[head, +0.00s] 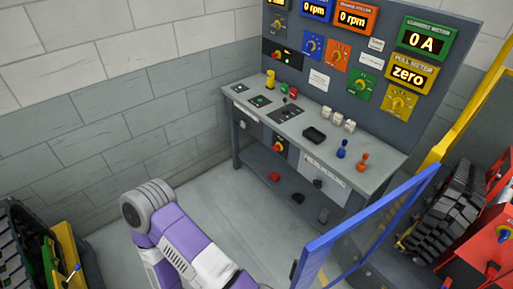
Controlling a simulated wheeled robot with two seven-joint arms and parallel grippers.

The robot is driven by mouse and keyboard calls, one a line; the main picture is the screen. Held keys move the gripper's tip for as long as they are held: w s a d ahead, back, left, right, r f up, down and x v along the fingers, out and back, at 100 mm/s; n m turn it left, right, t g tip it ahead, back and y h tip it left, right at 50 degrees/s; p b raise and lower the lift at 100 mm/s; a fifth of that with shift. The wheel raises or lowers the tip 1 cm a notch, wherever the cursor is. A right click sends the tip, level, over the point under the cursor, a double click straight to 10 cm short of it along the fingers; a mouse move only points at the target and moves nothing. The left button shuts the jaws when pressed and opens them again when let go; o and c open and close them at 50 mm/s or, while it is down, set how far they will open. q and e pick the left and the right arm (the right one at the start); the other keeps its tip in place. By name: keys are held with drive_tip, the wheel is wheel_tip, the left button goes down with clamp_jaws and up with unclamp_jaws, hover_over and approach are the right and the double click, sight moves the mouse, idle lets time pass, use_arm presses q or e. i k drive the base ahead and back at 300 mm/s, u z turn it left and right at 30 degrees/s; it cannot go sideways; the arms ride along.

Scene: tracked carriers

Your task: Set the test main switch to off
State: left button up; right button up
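A grey test bench (385,148) stands against the back wall with an upright panel (345,80) behind it. A red-and-yellow rotary switch (279,147) sits on a dark box below the bench's front edge. Another red-and-yellow knob (276,56) is on a black plate at the panel's lower left. A purple and white arm of mine shows at the bottom; neither gripper is in view.
Displays on the panel read 0 rpm, 0 A and zero. A blue-framed gate (366,226) stands at the front right, beside a red machine (490,250) and dark tracks (447,208). A tracked carrier (30,240) is at the lower left. Floor before the bench is clear.

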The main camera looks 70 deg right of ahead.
sight(277, 147)
drive_tip(key=z, duration=1.05)
drive_tip(key=i, duration=1.2)
drive_tip(key=z, duration=1.6)
drive_tip(key=i, duration=1.3)
drive_tip(key=z, duration=0.3)
